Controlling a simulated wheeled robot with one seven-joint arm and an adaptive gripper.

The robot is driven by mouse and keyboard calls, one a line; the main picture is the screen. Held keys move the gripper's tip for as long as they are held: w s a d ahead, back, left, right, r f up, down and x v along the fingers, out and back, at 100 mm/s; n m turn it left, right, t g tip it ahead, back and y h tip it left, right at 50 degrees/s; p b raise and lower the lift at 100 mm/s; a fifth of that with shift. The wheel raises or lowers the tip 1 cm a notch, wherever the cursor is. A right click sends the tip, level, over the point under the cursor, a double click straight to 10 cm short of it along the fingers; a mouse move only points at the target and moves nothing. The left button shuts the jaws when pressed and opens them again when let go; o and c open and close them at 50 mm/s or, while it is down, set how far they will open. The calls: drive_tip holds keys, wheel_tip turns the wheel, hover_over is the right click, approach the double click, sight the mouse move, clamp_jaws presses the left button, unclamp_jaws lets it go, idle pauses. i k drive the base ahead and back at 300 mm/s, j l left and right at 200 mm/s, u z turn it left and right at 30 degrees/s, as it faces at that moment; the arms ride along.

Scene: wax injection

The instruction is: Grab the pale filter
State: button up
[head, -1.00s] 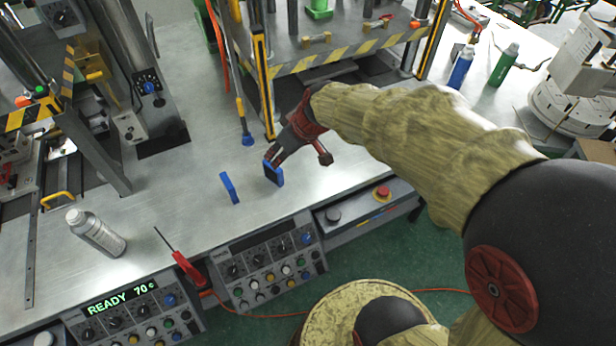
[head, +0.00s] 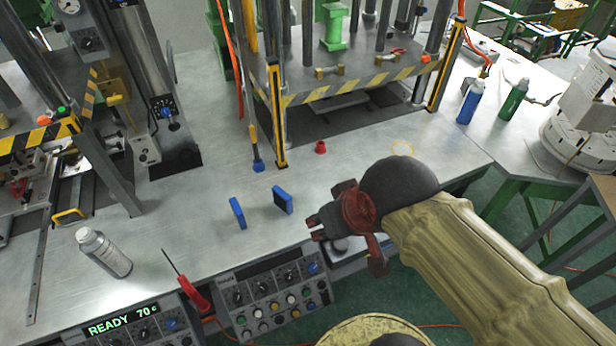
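Two thin blue-framed pieces stand upright on the metal table, a little apart. The left blue-framed piece (head: 238,213) shows mostly its blue edge; the right blue-framed piece (head: 282,200) shows a dark face. I cannot tell which of them, if either, is the pale filter.
A small red part (head: 320,147) stands before the press. A grey bottle (head: 103,252) and red screwdriver (head: 192,292) are at front left. Blue (head: 469,102) and green (head: 514,100) bottles stand at right. Press posts bound the back; the table between is clear.

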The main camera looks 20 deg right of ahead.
sight(237, 213)
drive_tip(key=j+z, duration=0.15)
drive_tip(key=j, duration=0.3)
drive_tip(key=k+j+z, duration=0.15)
drive_tip(key=j, duration=0.3)
drive_tip(key=k+j+z, duration=0.15)
drive_tip(key=j, duration=0.25)
drive_tip(key=k+j+z, duration=0.15)
drive_tip(key=j, duration=0.3)
